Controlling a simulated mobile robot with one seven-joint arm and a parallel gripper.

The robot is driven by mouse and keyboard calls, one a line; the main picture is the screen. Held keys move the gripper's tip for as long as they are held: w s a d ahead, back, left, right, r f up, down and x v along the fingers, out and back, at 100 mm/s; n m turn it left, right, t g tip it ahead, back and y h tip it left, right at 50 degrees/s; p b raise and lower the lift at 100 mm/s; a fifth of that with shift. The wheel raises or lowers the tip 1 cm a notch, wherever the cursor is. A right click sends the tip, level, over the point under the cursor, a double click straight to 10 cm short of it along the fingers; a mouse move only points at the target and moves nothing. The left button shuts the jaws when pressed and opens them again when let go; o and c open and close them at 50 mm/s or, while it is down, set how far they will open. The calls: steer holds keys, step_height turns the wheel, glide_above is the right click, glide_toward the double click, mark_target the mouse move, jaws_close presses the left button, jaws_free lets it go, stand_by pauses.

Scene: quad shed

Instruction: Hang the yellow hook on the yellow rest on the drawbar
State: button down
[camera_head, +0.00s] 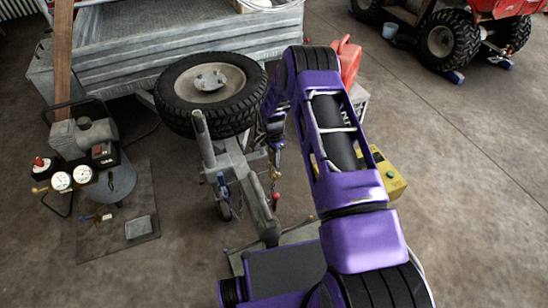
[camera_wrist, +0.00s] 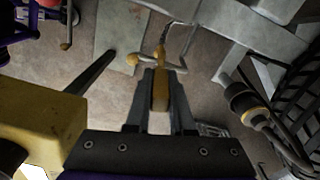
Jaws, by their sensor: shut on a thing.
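In the wrist view my gripper (camera_wrist: 160,78) is shut on the yellow hook (camera_wrist: 160,92), which shows as a narrow yellow piece between the two fingers. A thin cable or wire runs up from the hook's far end. In the head view the grey drawbar (camera_head: 257,197) runs forward from the trailer. My arm hides much of the gripper area there, and the yellow rest is not clearly made out.
The spare wheel (camera_head: 210,92) lies at the trailer's front (camera_head: 180,48). A yellow case (camera_head: 388,178) and a red can (camera_head: 347,60) stand right of the drawbar. A compressor (camera_head: 100,165) stands at left. Open floor (camera_head: 470,190) lies to the right.

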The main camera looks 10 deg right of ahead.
steer(key=shift+f, duration=1.15)
steer(key=c, duration=0.7)
jaws_free()
steer(key=o, duration=0.4)
steer(key=shift+s+f, duration=0.1)
steer(key=shift+s, duration=0.05)
steer(key=shift+s, duration=0.1)
steer(key=shift+c, duration=0.5)
steer(key=shift+d+r+p, duration=0.1)
steer(key=shift+r+p, duration=0.2)
steer(key=shift+r, duration=0.1)
steer(key=shift+c, duration=0.5)
steer(key=shift+o, duration=1)
steer(key=shift+r+p, duration=0.3)
steer(key=shift+r, duration=0.35)
steer(key=shift+w+r+p, duration=0.15)
steer(key=shift+r+p, duration=0.7)
steer(key=shift+r, duration=0.95)
steer(key=shift+w+r+p, duration=0.1)
steer(key=shift+r+p, duration=0.7)
steer(key=shift+r, duration=0.95)
